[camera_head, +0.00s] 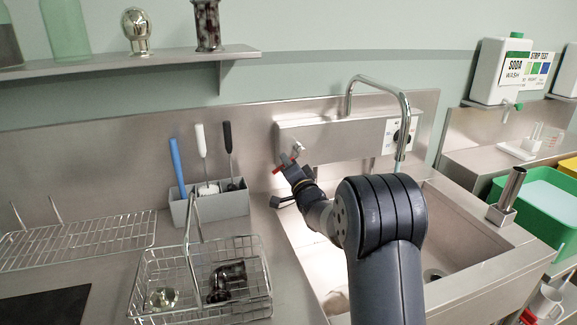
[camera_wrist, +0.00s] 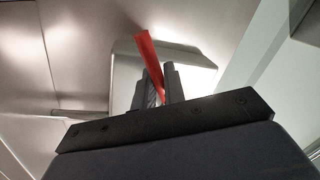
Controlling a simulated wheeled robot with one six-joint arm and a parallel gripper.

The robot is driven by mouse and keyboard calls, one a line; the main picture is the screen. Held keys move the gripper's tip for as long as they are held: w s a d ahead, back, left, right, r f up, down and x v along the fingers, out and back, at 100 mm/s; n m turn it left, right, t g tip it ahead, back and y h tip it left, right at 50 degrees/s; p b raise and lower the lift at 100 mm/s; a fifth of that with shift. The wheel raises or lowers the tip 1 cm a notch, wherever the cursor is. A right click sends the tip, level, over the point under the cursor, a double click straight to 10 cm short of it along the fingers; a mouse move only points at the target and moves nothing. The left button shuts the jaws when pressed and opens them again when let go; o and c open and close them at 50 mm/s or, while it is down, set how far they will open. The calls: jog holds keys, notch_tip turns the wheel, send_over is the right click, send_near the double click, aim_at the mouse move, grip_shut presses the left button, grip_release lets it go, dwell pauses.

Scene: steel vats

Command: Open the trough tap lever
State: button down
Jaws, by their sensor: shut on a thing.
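The red tap lever (camera_wrist: 147,52) stands between my gripper's two fingers in the wrist view, its upper end sticking out past the fingertips. A small red part of the lever (camera_head: 278,170) shows beside the gripper in the head view, at the left end of the steel tap housing (camera_head: 330,138) above the trough. My gripper (camera_head: 287,164) is shut on the lever; it shows in the wrist view too (camera_wrist: 161,80). The curved steel spout (camera_head: 405,115) rises from the housing and bends down over the trough (camera_head: 450,240). My fingers hide the lever's lower part.
A grey holder (camera_head: 222,207) with brushes stands left of the trough, behind a wire basket (camera_head: 145,290) holding a dark pipe fitting (camera_head: 228,283). A steel upright post (camera_head: 507,195) stands on the trough's right rim. A green tub (camera_head: 535,215) is at the far right.

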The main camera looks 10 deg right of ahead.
dwell(0.3)
jog(key=c, duration=1.6)
grip_release()
jog(key=shift+s, duration=0.1)
jog(key=b+v, duration=0.2)
jog(key=v, duration=0.8)
jog(key=shift+s+d, duration=0.15)
jog(key=shift+s, duration=0.1)
jog(key=p+x, duration=0.2)
jog(key=x, duration=0.8)
jog(key=shift+w, duration=0.4)
